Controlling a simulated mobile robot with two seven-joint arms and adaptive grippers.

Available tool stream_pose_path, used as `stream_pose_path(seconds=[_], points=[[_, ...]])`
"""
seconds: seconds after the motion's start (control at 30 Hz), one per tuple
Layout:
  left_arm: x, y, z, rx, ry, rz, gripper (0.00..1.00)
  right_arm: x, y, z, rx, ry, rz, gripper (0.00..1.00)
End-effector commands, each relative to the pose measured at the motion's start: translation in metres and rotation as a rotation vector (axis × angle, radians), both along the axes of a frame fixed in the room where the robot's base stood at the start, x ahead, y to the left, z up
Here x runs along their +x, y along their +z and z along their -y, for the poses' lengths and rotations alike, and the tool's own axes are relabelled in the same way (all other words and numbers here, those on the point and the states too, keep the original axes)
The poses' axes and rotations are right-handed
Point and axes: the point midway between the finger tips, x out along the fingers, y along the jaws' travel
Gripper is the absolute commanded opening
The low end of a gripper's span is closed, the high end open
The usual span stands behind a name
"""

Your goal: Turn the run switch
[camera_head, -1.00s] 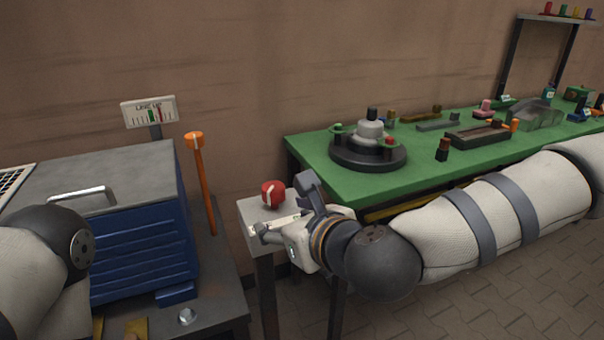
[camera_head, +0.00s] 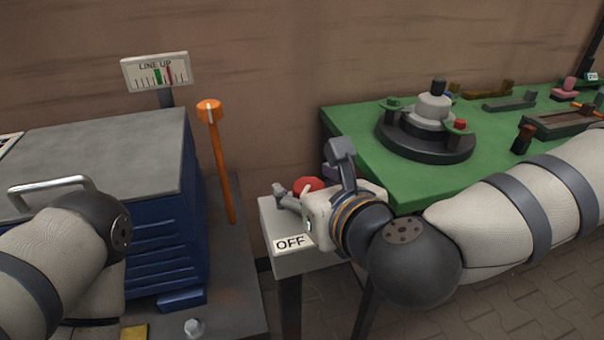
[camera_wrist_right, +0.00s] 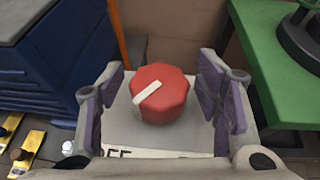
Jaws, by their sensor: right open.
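The run switch is a red knob (camera_head: 309,186) with a white pointer bar, on top of a grey post box (camera_head: 290,258) with a white OFF label (camera_head: 290,243). In the head view my right gripper (camera_head: 312,178) partly covers the knob. In the right wrist view the red knob (camera_wrist_right: 160,93) lies between the two open purple-padded fingers of the right gripper (camera_wrist_right: 160,100), with a gap on each side. Its white bar slants toward the lower left. The label is partly cut off there. My left arm shows at the left; its gripper is out of view.
A blue cabinet (camera_head: 150,235) with a grey top stands left of the post. An orange lever (camera_head: 216,165) rises beside it, and a LINE UP gauge (camera_head: 156,71) stands behind. A green table (camera_head: 400,180) with a round dark fixture (camera_head: 425,142) is at the right.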

Motion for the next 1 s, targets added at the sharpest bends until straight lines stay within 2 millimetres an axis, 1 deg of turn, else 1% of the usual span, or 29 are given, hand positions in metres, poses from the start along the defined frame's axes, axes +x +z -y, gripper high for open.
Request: stream_pose_path(seconds=[0.2,0.23,0.27,0.3,0.37,0.4,0.43,0.77,1.0], points=[[0.0001,0.0006,0.0001,0.000,-0.001,0.001,0.59,-0.0002,0.0015,-0.0002,0.000,0.000,0.002,0.59],[0.0001,0.0006,0.0001,0.000,-0.001,0.001,0.59,-0.0002,0.0015,-0.0002,0.000,0.000,0.002,0.54],[0.0001,0.0006,0.0001,0.000,-0.001,0.001,0.59,-0.0002,0.0015,-0.0002,0.000,0.000,0.002,0.47],[0.0001,0.0006,0.0001,0.000,-0.001,0.001,0.59,-0.0002,0.0015,-0.0002,0.000,0.000,0.002,0.38],[0.0001,0.0006,0.0001,0.000,-0.001,0.001,0.59,-0.0003,0.0014,-0.0002,0.000,0.000,0.002,0.25],[0.0002,0.0006,0.0001,0.000,-0.001,0.001,0.59,-0.0003,0.0014,-0.0002,0.000,0.000,0.002,0.16],[0.0002,0.0006,0.0001,0.000,-0.001,0.001,0.59,-0.0002,0.0012,-0.0002,0.000,0.000,0.002,0.10],[0.0011,0.0013,0.0001,0.000,-0.001,0.004,0.59,0.0002,0.0014,0.0006,0.001,0.034,0.002,0.10],[0.0036,0.0039,0.0002,0.000,0.000,0.012,0.59,0.0008,0.0017,0.0018,0.002,0.175,0.000,0.10]])
